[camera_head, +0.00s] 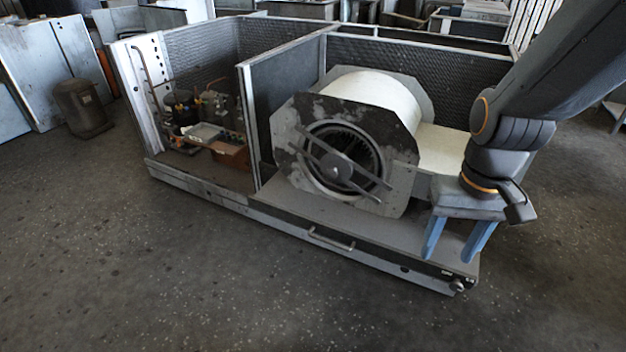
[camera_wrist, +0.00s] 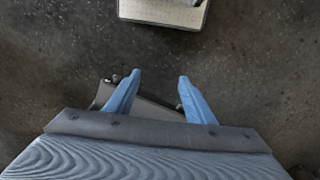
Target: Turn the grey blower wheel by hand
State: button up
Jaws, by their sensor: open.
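The grey blower wheel (camera_head: 342,165) sits inside the round opening of the blower housing (camera_head: 372,98), in the right bay of an open metal cabinet. Dark slanted bars cross the front of the opening, with a hub at the middle. My gripper (camera_head: 452,246) is to the right of the wheel, apart from it, over the cabinet's front right corner, with blue fingers pointing down. It is open and empty. In the wrist view my gripper (camera_wrist: 156,80) shows its two fingers spread, with part of the cabinet edge behind them. The wheel is not visible in the wrist view.
The cabinet base (camera_head: 345,215) has a front handle (camera_head: 331,240). The left bay holds pipes and a compressor group (camera_head: 205,125). A dark canister (camera_head: 82,108) stands on the floor at left. The floor (camera_head: 180,270) in front is clear. Other metal units stand behind.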

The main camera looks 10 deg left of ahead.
jog(key=w+a+f+t+y+b, duration=0.1)
jog(key=w+a+f+t+b, duration=0.1)
jog(key=w+a+f+b, duration=0.45)
jog(key=w+a+f+t+b, duration=0.1)
jog(key=w+a+f+t, duration=0.15)
jog(key=w, duration=0.75)
jog(key=m+t+h+b, duration=0.4)
jog(key=t+h+b, duration=0.3)
jog(key=t+b, duration=0.9)
send_near(331, 175)
notch_tip(331, 175, up, 3)
jog(key=g+b, duration=0.4)
jog(key=shift+a+r+b+x, duration=0.1)
jog(key=shift+b+x, duration=0.25)
jog(key=shift+x, duration=1.5)
jog(key=shift+a+r+b+x, duration=0.1)
jog(key=shift+b+x, duration=0.25)
jog(key=shift+x, duration=1.45)
jog(key=shift+w, duration=0.1)
grip_shut()
